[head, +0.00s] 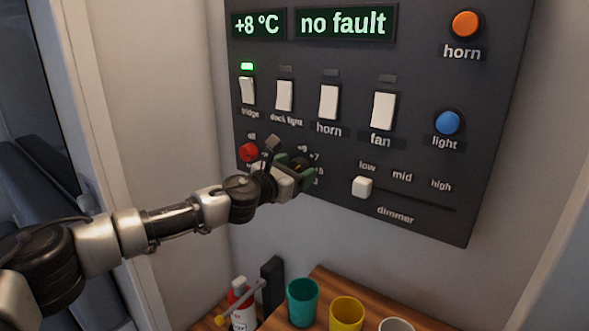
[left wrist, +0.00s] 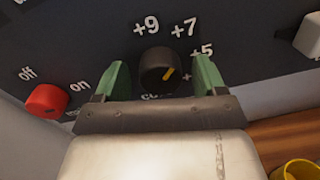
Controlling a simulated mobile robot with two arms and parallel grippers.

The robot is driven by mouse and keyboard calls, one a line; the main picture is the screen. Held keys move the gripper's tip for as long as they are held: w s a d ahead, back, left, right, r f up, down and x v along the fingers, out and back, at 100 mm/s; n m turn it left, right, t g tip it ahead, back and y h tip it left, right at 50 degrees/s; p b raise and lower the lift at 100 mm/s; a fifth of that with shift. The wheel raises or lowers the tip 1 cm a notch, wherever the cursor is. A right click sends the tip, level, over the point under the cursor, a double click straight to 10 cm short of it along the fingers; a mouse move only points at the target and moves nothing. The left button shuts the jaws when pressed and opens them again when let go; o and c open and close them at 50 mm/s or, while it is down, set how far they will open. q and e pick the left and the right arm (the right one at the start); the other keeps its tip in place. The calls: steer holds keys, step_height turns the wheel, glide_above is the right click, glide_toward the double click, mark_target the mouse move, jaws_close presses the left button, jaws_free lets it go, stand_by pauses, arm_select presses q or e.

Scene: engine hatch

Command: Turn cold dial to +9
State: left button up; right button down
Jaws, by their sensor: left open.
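The cold dial (left wrist: 157,66) is a round black knob with a yellow mark on the lower right of its face, on the side of a partly hidden label below +5. The +9 label (left wrist: 146,25) is above the knob, with +7 and +5 round to the right. My left gripper (left wrist: 158,80) is open, with one green finger on each side of the dial. I cannot tell whether the fingers touch it. In the head view my left gripper (head: 293,168) covers most of the dial. The display (head: 257,25) reads +8 °C. My right gripper is not in view.
A red knob (left wrist: 47,100) with off and on labels is left of the dial. Rocker switches (head: 328,102) are above, and the dimmer slider (head: 362,187) is to the right. Cups, including a teal one (head: 303,302), and a red-and-white bottle (head: 241,308) stand below.

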arm_select(q)
steer(key=c, duration=0.9)
steer(key=shift+r+n, duration=0.1)
steer(key=shift+n, duration=0.2)
steer(key=n+p, duration=0.2)
steer(key=n, duration=0.1)
steer(key=shift+n+p, duration=1.2)
steer(key=shift+n, duration=1.6)
steer(key=o, duration=0.9)
